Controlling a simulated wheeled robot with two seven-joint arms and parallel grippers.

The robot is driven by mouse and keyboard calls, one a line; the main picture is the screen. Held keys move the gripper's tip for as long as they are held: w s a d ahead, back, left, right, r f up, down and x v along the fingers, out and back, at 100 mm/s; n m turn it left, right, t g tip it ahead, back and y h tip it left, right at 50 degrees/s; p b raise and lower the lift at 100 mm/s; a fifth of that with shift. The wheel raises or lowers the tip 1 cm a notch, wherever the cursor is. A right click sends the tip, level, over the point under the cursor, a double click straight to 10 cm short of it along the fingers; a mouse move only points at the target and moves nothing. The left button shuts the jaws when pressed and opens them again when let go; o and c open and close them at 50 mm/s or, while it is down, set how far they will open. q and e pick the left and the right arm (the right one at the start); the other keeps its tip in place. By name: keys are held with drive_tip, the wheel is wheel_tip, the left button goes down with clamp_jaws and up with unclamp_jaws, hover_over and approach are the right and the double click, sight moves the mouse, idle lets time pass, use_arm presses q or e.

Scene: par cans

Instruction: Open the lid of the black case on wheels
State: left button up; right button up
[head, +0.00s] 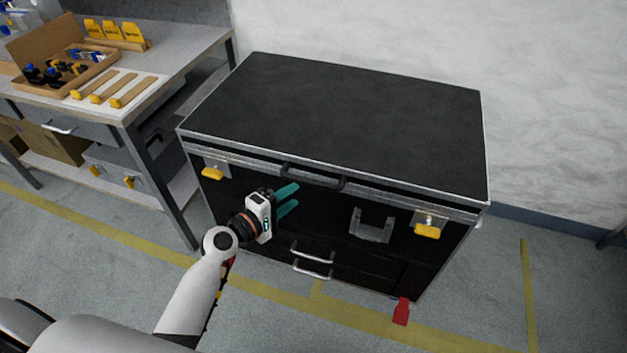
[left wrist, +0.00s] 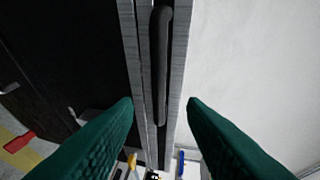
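The black case (head: 345,115) stands against the wall with its lid closed, edged in silver metal. A dark handle (head: 313,177) sits at the middle of the lid's front edge; it also shows in the left wrist view (left wrist: 160,65). Yellow-tabbed latches hang at the front left (head: 213,173) and front right (head: 427,231). My left gripper (head: 287,199) is open and empty, in front of the case just below and left of the handle. In the left wrist view its green fingers (left wrist: 160,103) lie either side of the handle's line, apart from it. My right gripper is not in view.
A workbench (head: 190,40) with an open box (head: 60,68) and yellow-tipped wooden pieces stands at the left, close to the case. Two lower handles (head: 312,262) and a grey bracket (head: 371,226) are on the case's front. A red tab (head: 401,311) is at its bottom right.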

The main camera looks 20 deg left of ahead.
sight(309, 184)
use_arm(q)
drive_tip(key=x, duration=0.8)
drive_tip(key=shift+w+d+f, duration=0.1)
drive_tip(key=shift+w+f, duration=0.1)
drive_tip(key=shift+w, duration=0.05)
clamp_jaws()
